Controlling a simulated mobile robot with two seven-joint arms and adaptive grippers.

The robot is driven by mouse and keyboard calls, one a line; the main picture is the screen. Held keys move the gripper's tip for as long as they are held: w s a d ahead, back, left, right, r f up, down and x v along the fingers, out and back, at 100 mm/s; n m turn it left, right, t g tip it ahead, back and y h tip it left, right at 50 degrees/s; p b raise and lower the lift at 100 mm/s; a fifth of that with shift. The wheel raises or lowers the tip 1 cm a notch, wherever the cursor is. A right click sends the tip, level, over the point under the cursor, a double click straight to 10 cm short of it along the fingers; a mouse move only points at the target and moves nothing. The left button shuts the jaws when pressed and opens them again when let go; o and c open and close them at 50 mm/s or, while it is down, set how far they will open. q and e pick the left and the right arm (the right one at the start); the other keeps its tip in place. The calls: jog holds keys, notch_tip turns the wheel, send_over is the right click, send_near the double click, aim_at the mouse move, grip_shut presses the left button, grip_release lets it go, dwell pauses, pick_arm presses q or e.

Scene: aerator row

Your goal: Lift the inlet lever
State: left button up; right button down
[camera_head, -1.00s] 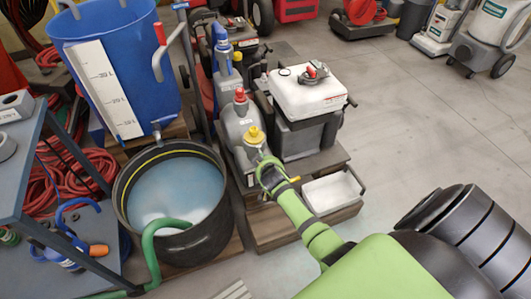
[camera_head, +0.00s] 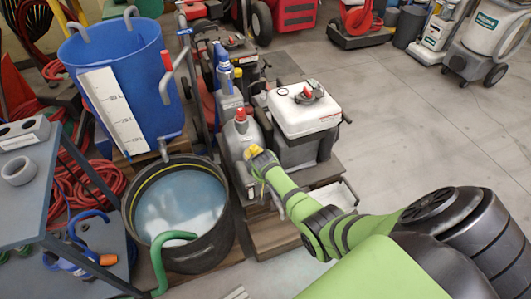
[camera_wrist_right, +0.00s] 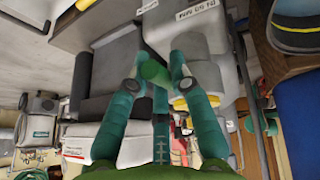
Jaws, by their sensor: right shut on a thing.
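My right gripper (camera_head: 258,160) is beside a yellow cap (camera_head: 253,151) on a grey jug, and its tip partly covers that area in the head view. In the right wrist view its two teal fingers (camera_wrist_right: 155,72) close on a short green cylindrical part (camera_wrist_right: 154,71). A grey lever with a red grip (camera_head: 165,62) stands by the blue tank (camera_head: 115,60), away from my gripper. I cannot tell which part is the inlet lever. My left gripper is out of view.
A black tub of water (camera_head: 178,258) with a green hose (camera_head: 160,255) stands at left. A white-topped machine (camera_head: 303,112) is right of the jugs (camera_head: 238,140). A blue-grey shelf (camera_head: 60,160) is at the left edge. Open floor (camera_head: 430,130) lies to the right.

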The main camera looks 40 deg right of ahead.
jog(key=shift+r+g, duration=0.3)
jog(key=shift+g, duration=0.3)
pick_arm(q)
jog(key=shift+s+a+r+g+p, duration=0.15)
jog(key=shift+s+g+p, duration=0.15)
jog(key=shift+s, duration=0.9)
pick_arm(e)
jog(key=shift+r+g, duration=0.15)
jog(key=shift+g, duration=0.25)
jog(key=shift+y, duration=0.3)
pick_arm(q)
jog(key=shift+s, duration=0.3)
pick_arm(e)
jog(key=c, duration=1.1)
grip_release()
